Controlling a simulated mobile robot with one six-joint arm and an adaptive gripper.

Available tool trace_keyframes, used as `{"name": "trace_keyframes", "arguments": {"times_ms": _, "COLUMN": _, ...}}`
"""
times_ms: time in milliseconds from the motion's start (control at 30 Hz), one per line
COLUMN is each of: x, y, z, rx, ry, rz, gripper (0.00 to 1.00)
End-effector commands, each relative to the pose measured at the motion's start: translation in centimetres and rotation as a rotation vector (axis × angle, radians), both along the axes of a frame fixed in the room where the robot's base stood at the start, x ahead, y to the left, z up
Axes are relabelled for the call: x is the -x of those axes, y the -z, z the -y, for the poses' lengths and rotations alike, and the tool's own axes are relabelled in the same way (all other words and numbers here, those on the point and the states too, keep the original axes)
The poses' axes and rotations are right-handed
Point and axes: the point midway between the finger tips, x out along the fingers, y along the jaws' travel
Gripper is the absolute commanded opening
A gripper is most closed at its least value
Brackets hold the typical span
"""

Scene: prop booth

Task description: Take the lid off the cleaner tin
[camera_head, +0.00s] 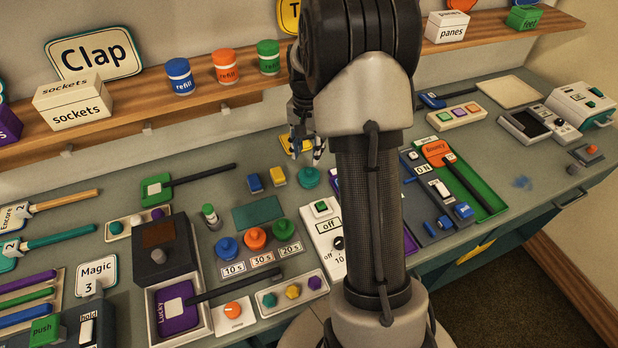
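My gripper (306,160) points down above the middle of the bench. Its two fingertips look spread apart, with nothing visible between them. A round teal piece with a knob (308,178) sits just below the fingertips in the picture; I cannot tell whether they touch. I see no label reading cleaner, so I cannot tell which thing is the cleaner tin. Three lidded tins marked refill stand on the shelf: blue (180,77), orange (225,67) and green (268,58). My arm hides part of the shelf and bench.
A wooden shelf (135,104) runs along the wall behind the bench. A yellow and a blue block (254,183) lie left of the teal piece. Knobs (255,239), a dark box (165,250) and a paddle with a long handle (205,173) crowd the bench.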

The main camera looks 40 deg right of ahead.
Motion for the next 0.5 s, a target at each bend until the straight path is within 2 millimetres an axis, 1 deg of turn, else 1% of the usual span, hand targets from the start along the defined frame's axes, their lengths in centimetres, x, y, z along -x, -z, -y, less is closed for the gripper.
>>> {"name": "trace_keyframes", "arguments": {"times_ms": 33, "x": 0.0, "y": 0.8, "z": 0.0, "rx": 0.0, "ry": 0.0, "rz": -0.001, "gripper": 0.38}}
{"name": "trace_keyframes", "arguments": {"times_ms": 267, "x": 0.1, "y": 1.9, "z": 0.0, "rx": 0.0, "ry": 0.0, "rz": 0.0, "gripper": 0.38}}
{"name": "trace_keyframes", "arguments": {"times_ms": 333, "x": 0.2, "y": 2.6, "z": 0.0, "rx": 0.0, "ry": 0.0, "rz": 0.0, "gripper": 0.38}}
{"name": "trace_keyframes", "arguments": {"times_ms": 500, "x": 0.7, "y": 5.3, "z": 0.1, "rx": -0.001, "ry": -0.001, "rz": -0.002, "gripper": 0.38}}
